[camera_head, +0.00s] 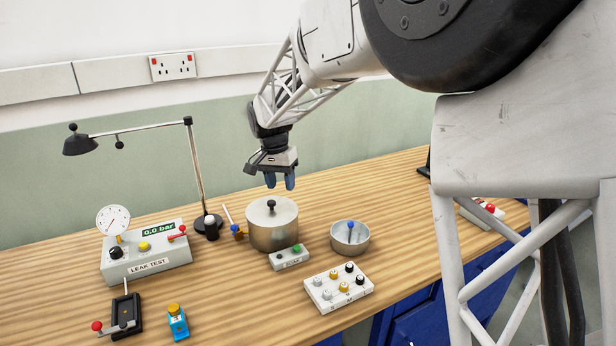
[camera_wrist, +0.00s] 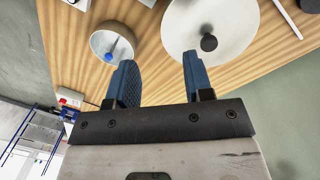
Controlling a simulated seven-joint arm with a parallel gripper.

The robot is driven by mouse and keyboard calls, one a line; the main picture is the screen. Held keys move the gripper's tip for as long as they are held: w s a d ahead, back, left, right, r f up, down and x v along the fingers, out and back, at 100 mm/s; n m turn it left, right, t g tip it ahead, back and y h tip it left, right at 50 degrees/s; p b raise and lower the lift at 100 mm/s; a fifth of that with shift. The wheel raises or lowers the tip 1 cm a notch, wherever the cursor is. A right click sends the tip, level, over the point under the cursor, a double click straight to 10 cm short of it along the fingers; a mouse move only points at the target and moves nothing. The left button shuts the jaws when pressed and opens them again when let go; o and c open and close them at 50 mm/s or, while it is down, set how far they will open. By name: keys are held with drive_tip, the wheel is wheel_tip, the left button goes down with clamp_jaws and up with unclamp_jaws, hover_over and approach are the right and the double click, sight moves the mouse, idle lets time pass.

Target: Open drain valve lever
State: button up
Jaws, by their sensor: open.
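No label that I can read names a drain valve lever. A red-handled lever (camera_head: 178,235) is on the right of the grey leak test box (camera_head: 160,262). A red-knobbed lever (camera_head: 112,328) lies across a black block at the front left. A small valve-like part (camera_head: 238,232) with a pale upright handle stands left of the lidded metal pot (camera_head: 276,230). My gripper (camera_head: 279,183) is open and empty, pointing down above the pot. In the wrist view, the gripper's blue fingers (camera_wrist: 162,78) are apart with nothing between them; the pot lid (camera_wrist: 225,15) shows beyond.
A metal bowl (camera_head: 350,245) with a blue-knobbed stick is right of the pot. A white tray of small nozzles (camera_head: 339,298), a button box (camera_head: 290,262) and a blue-yellow part (camera_head: 178,322) stand in front. A desk lamp (camera_head: 196,170) rises behind left.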

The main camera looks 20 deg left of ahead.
drive_tip(key=d+r, duration=0.3)
drive_tip(key=d, duration=0.5)
drive_tip(key=shift+s+r+m, duration=0.2)
drive_tip(key=shift+s+m, duration=0.2)
drive_tip(key=shift+s, duration=0.05)
drive_tip(key=shift+a, duration=0.15)
drive_tip(key=n+t, duration=0.1)
drive_tip(key=n, duration=0.6)
approach(235, 228)
drive_tip(key=shift+w+a+f+h, duration=0.1)
drive_tip(key=shift+a+f+h, duration=0.05)
drive_tip(key=shift+a+f, duration=0.2)
drive_tip(key=shift+w+a+f+h, duration=0.15)
drive_tip(key=shift+a+f, duration=0.1)
drive_tip(key=shift+f, duration=0.25)
drive_tip(key=shift+f, duration=0.15)
drive_tip(key=shift+w+d+f, duration=0.1)
drive_tip(key=shift+d+f, duration=0.15)
drive_tip(key=shift+f, duration=1)
drive_tip(key=shift+w+d+f, duration=0.1)
drive_tip(key=shift+d+f, duration=0.1)
drive_tip(key=shift+f, duration=1)
drive_tip(key=shift+w+d+f, duration=0.15)
drive_tip(key=shift+d+f, duration=0.1)
drive_tip(key=shift+f, duration=1)
drive_tip(key=shift+c, duration=0.2)
